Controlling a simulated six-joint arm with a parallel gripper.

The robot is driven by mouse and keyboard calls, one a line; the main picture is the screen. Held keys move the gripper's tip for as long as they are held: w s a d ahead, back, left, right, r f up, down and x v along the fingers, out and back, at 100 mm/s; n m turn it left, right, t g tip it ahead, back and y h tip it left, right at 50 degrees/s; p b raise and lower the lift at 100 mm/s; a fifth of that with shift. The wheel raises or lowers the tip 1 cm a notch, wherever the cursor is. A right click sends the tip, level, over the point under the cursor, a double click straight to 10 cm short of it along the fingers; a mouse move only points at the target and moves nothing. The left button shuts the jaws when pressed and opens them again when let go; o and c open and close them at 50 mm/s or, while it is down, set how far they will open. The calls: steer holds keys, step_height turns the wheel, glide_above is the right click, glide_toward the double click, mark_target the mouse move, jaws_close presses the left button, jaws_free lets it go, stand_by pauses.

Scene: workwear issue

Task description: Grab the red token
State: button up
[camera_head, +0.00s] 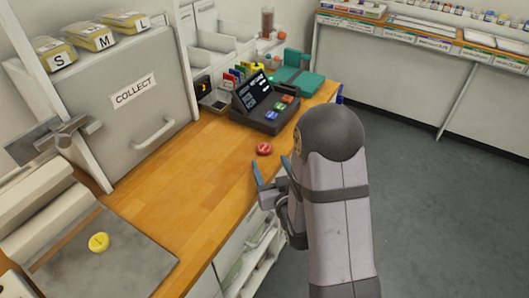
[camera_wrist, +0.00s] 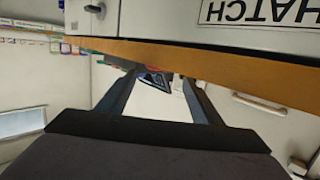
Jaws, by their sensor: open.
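The red token (camera_head: 264,149) lies flat on the wooden counter (camera_head: 185,180), near its right edge, in the head view. My gripper (camera_head: 271,163) is open and empty at the counter's edge. Its fingers point toward the token, with the token just beyond the fingertips and apart from them. In the wrist view my gripper (camera_wrist: 160,77) shows both fingers spread with nothing held between them. I cannot make out the token clearly there.
A dark terminal with colored buttons (camera_head: 270,105) stands behind the token. A grey COLLECT cabinet (camera_head: 160,88) stands left. A yellow token (camera_head: 98,242) sits on a grey mat (camera_head: 135,263). Bare counter lies left of the red token.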

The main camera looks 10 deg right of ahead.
mark_target(265, 147)
steer(key=shift+w+d+f+b, duration=0.1)
steer(key=shift+w+f+b, duration=0.05)
steer(key=shift+w+b, duration=0.8)
steer(key=shift+w+p, duration=0.4)
steer(key=shift+w, duration=0.1)
steer(key=w+p, duration=0.1)
steer(key=w, duration=0.2)
steer(key=shift+d, duration=0.15)
steer(key=shift+w+f, duration=0.25)
steer(key=shift+w, duration=0.4)
steer(key=c, duration=1.1)
